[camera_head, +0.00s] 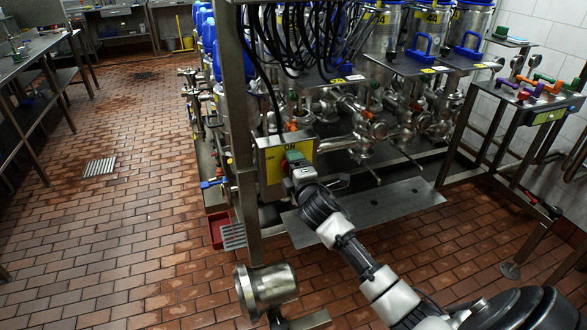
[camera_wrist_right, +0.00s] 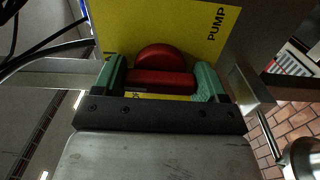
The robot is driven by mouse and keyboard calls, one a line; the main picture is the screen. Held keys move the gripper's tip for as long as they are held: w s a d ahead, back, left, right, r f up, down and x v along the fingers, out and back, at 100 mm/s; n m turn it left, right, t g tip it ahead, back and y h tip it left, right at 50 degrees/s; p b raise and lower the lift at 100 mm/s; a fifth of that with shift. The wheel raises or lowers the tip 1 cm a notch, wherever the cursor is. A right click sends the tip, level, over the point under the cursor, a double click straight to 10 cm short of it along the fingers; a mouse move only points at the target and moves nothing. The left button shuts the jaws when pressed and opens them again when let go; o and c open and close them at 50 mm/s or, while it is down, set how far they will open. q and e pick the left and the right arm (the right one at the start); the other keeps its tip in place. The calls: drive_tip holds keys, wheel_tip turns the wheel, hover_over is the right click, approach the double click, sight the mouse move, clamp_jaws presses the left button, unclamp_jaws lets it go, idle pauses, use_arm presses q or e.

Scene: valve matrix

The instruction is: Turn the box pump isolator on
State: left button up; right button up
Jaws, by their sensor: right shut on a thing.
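The pump isolator is a yellow box (camera_head: 272,165) marked "ON" at its top, fixed by the steel upright in the head view. Its yellow face (camera_wrist_right: 118,28) fills the top of the right wrist view, with "PUMP" written at the right. A red knob (camera_wrist_right: 160,57) with a bar handle stands on that face. My right gripper (camera_head: 293,159) is at the box; its green fingertips (camera_wrist_right: 160,82) are shut on the red handle, one at each end. In the head view the gripper hides most of the knob. My left gripper is not in view.
Valves and steel pipes (camera_head: 360,130) stand behind the box. A steel upright (camera_head: 241,130) rises beside it. A round metal fitting (camera_head: 265,287) is at the lower middle. A bench with coloured handles (camera_head: 535,92) stands at right.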

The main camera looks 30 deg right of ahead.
idle(0.3)
drive_tip(key=o, duration=0.9)
drive_tip(key=v, duration=1.1)
drive_tip(key=shift+d+b, duration=0.1)
drive_tip(key=shift+b, duration=0.3)
drive_tip(key=shift+f, duration=0.1)
